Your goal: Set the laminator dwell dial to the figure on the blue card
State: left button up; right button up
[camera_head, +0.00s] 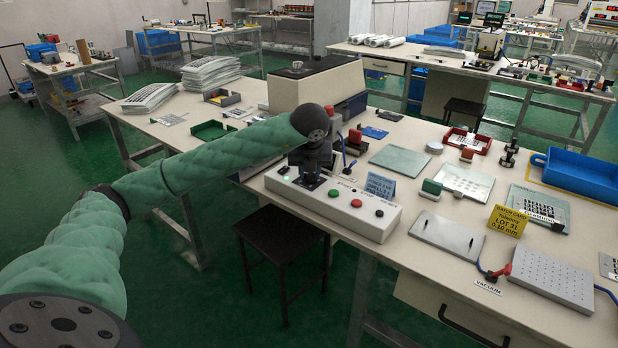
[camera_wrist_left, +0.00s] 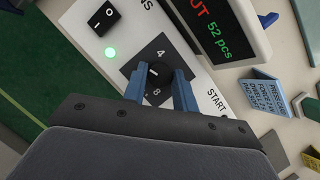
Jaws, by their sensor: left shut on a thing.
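The laminator's white control box (camera_head: 345,207) stands at the table's front edge, with green, red and black buttons. A white mark shows on the knob; my fingers hide part of the scale. My left gripper (camera_wrist_left: 159,88) is shut on the dial, one blue finger on each side; in the head view it (camera_head: 311,178) points down onto the box. My right gripper is not in view.
A display (camera_wrist_left: 218,32) reading 52 pcs stands beside the dial. A black stool (camera_head: 280,235) stands before the table.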

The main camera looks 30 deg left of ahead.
pick_arm(q)
jog(key=n, duration=0.2)
jog(key=shift+w+n+g+y+b, duration=0.1)
jog(key=shift+n+g+y+b, duration=0.2)
jog(key=shift+y, duration=0.1)
jog(key=shift+n+g+y+p, duration=0.3)
jog(key=shift+n+g, duration=0.2)
jog(key=shift+n, duration=1)
jog(key=o, duration=1)
jog(key=shift+d, duration=0.1)
